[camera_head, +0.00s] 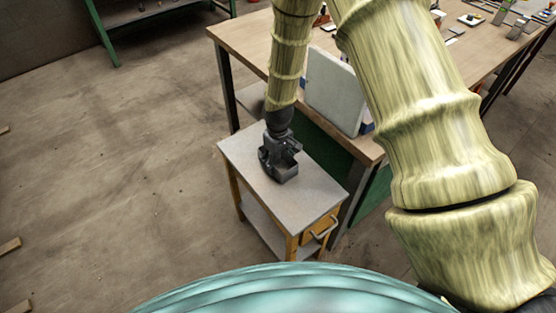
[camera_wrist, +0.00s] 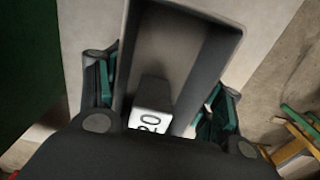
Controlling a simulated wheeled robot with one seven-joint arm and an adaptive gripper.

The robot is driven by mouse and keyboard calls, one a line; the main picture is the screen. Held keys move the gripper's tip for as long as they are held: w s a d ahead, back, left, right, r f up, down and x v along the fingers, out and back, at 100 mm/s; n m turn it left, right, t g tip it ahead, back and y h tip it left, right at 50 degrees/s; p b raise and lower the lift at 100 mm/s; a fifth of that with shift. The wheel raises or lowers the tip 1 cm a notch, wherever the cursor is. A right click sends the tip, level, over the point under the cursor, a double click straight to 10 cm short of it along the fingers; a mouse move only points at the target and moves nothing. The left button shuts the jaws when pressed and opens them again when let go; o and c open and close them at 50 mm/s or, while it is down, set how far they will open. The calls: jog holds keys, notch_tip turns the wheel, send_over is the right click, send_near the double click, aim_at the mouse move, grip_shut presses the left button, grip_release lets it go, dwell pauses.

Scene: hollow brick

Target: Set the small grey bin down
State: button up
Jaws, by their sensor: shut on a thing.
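The small grey bin (camera_head: 285,175) is at or just above the top of the small cart (camera_head: 240,146); I cannot tell whether it touches. In the wrist view the bin (camera_wrist: 222,62) is dark grey and open, and runs up between the fingers. A dark block with a white face marked "20" (camera_wrist: 152,105) is inside it. My gripper (camera_head: 279,155) points down over the cart and is shut on the bin. In the wrist view my gripper (camera_wrist: 160,98) has its green-padded fingers on both sides of the bin. My gripper hides part of the bin.
A wooden workbench (camera_head: 240,30) stands behind the cart, with small items at its far right. A pale upright panel (camera_head: 335,90) stands close behind the cart at the bench's edge. The cart top is otherwise bare. A green-framed rack (camera_head: 105,42) is at the back left.

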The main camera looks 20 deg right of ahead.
aim_at(278, 166)
jog(key=o, duration=1)
jog(key=shift+f, duration=0.1)
jog(key=shift+o, duration=0.2)
notch_tip(278, 166, up, 12)
jog(key=shift+b, duration=0.4)
jog(key=shift+a, duration=0.1)
